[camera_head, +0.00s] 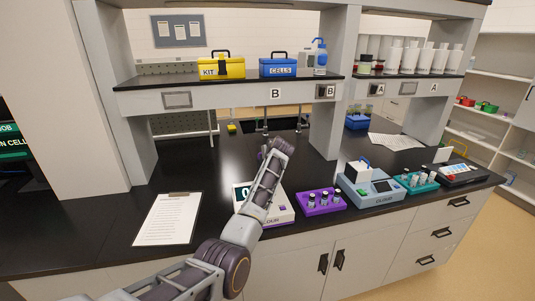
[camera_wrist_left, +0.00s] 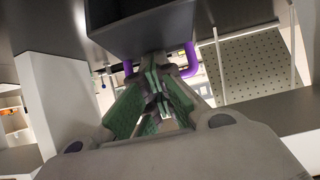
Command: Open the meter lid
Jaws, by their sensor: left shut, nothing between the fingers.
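The white meter (camera_head: 268,212) with a lit display and a purple button stands near the bench's front edge. My left forearm and wrist cross in front of it and hide much of its top. My left gripper (camera_head: 277,149) reaches above and behind it, small in the head view. In the left wrist view its green-padded fingers (camera_wrist_left: 157,88) are shut with nothing between them. A dark block (camera_wrist_left: 140,25) with a purple handle (camera_wrist_left: 188,62) is close beyond the fingertips, and I cannot tell whether they touch. My right gripper is out of view.
A purple rack (camera_head: 320,201) with vials and a blue-grey meter (camera_head: 368,189) with a blue-handled white block stand to the right. A clipboard (camera_head: 169,218) lies left. Shelf (camera_head: 228,96) and posts rise behind. The left benchtop is mostly clear.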

